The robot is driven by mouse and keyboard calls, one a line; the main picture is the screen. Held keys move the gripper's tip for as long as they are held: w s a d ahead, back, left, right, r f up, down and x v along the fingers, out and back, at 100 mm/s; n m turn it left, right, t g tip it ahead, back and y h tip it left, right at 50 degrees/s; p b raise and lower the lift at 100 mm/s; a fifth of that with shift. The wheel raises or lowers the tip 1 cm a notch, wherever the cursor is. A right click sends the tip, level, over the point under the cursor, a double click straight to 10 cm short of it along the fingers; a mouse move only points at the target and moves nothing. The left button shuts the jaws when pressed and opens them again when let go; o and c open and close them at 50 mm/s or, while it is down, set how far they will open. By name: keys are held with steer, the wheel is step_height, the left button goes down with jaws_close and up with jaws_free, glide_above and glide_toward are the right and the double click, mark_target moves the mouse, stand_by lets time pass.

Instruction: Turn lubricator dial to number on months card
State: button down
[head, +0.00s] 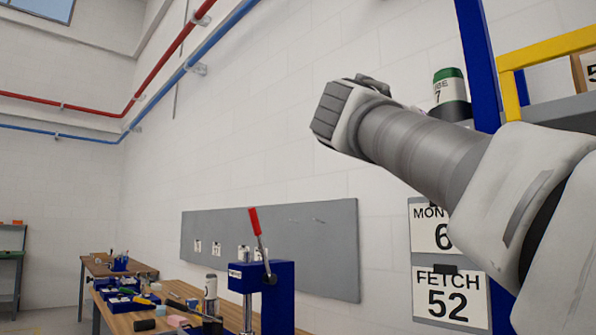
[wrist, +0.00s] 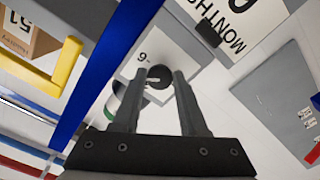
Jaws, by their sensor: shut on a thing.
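My gripper (wrist: 160,88) is shut on the dark round dial (wrist: 159,72), with one finger on each side in the wrist view. The dial sits on a light grey plate (wrist: 187,55). A small mark that reads as a 6 or a 9 shows beside the dial; the other numbers are hidden or out of sight. The months card (head: 428,236) hangs on the wall in the head view, partly covered by my arm, and shows a 6. Part of it also shows in the wrist view (wrist: 245,22). My fingers and the dial are hidden in the head view.
A green-topped can (head: 450,86) marked 7 stands on the shelf by a blue post (head: 479,60) and yellow frame (head: 545,50). A FETCH 52 card (head: 450,296) hangs below the months card. A workbench (head: 150,322) with a red-handled press (head: 262,285) is lower left.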

steer(key=shift+w+a+m+b, duration=0.1)
steer(key=shift+m+b, duration=1.05)
steer(key=shift+m, duration=2.15)
steer(key=shift+c, duration=2.4)
jaws_free()
